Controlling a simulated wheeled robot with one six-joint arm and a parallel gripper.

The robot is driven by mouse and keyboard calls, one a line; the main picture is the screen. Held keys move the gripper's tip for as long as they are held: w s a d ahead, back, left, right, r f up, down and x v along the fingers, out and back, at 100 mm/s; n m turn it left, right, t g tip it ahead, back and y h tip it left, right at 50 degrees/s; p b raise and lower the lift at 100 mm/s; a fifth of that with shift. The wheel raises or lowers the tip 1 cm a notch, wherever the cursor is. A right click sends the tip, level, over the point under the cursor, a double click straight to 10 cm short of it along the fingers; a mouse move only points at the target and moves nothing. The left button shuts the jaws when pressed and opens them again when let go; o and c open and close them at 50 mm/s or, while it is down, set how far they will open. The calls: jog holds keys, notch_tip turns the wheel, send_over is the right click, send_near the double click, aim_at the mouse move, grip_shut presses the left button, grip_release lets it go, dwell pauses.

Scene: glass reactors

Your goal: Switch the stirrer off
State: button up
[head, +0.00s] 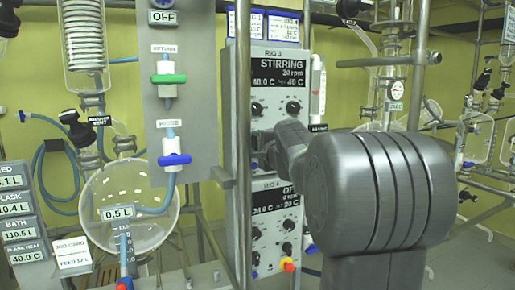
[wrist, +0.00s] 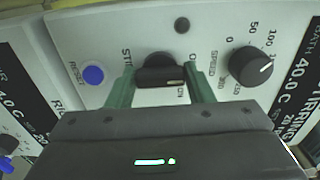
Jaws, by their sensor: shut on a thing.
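In the wrist view a dark stirrer knob (wrist: 160,77), beside partly hidden "STIR" lettering, sits between the two green fingers of my gripper (wrist: 159,86). The gripper is shut on this knob. The knob's bar looks level, with a pale mark toward its right end. In the head view the upper control panel's display (head: 281,75) reads STIRRING, 20 rpm and 40.0 C. My arm's wrist hides the lower part of this panel, including the held knob.
A blue reset button (wrist: 93,75) is left of the knob, and a speed knob (wrist: 250,64) is to the right. A lower panel (head: 287,203) reads OFF. A metal post (head: 243,130) stands left of my arm, near a glass vessel (head: 130,190).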

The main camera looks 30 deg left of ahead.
dwell(0.3)
jog(key=o, duration=1)
jog(key=shift+r+p, duration=0.1)
jog(key=shift+p, duration=0.3)
